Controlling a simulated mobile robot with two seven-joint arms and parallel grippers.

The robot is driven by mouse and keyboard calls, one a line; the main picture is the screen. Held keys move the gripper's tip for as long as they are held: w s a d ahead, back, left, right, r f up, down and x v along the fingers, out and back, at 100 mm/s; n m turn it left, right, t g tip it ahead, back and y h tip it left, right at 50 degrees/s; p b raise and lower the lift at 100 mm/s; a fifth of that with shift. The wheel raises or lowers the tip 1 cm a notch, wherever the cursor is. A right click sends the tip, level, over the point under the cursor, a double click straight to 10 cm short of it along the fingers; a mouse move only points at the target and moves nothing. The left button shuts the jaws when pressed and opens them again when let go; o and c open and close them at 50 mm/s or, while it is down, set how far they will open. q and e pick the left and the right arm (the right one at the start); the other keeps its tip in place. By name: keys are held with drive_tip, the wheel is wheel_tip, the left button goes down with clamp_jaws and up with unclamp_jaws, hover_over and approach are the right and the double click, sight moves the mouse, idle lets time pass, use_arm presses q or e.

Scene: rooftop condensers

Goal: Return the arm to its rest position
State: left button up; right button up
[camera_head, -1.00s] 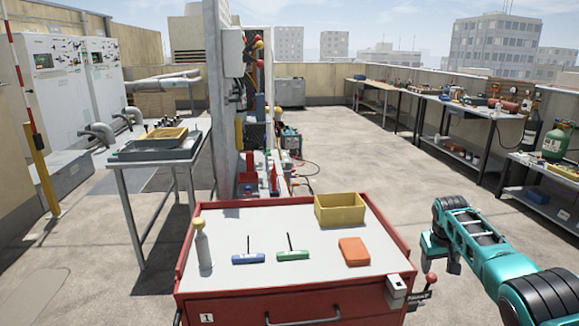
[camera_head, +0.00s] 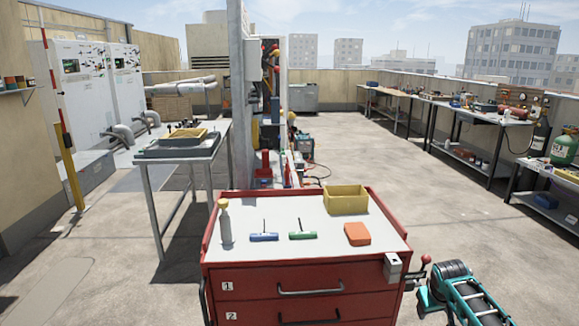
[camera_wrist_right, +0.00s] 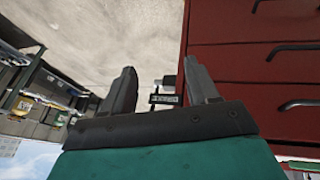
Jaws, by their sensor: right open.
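My right arm (camera_head: 465,295) shows at the lower right in the head view, in teal and black, beside the right side of the red tool cart (camera_head: 305,268). In the right wrist view my right gripper (camera_wrist_right: 160,75) has its two dark fingers spread apart, with nothing held between them. A small dark label plate (camera_wrist_right: 165,99) shows behind the gap. The cart's red drawer front (camera_wrist_right: 250,60) fills the right of that view. My left gripper is not in view.
On the cart top are a spray bottle (camera_head: 225,222), a blue-handled tool (camera_head: 264,237), a green-handled tool (camera_head: 302,235), an orange block (camera_head: 357,234) and a yellow bin (camera_head: 346,200). A metal table (camera_head: 150,160) stands left. Open concrete floor (camera_head: 440,220) lies right of the cart.

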drive_tip(key=s+a+f+n+t+y, duration=0.1)
drive_tip(key=s+a+f+t, duration=0.1)
drive_tip(key=s+a+f, duration=0.5)
drive_tip(key=s+a+f+n+t+y, duration=0.15)
drive_tip(key=s+a+f, duration=0.3)
drive_tip(key=s, duration=0.45)
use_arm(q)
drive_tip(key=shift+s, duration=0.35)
use_arm(e)
drive_tip(key=s+a+r+t+y, duration=0.1)
drive_tip(key=s+a+r, duration=0.2)
drive_tip(key=s, duration=0.5)
drive_tip(key=s+a+r+t+y, duration=0.1)
drive_tip(key=s+a+r, duration=0.3)
drive_tip(key=s, duration=0.4)
drive_tip(key=shift+r+t, duration=0.35)
drive_tip(key=shift+r, duration=0.05)
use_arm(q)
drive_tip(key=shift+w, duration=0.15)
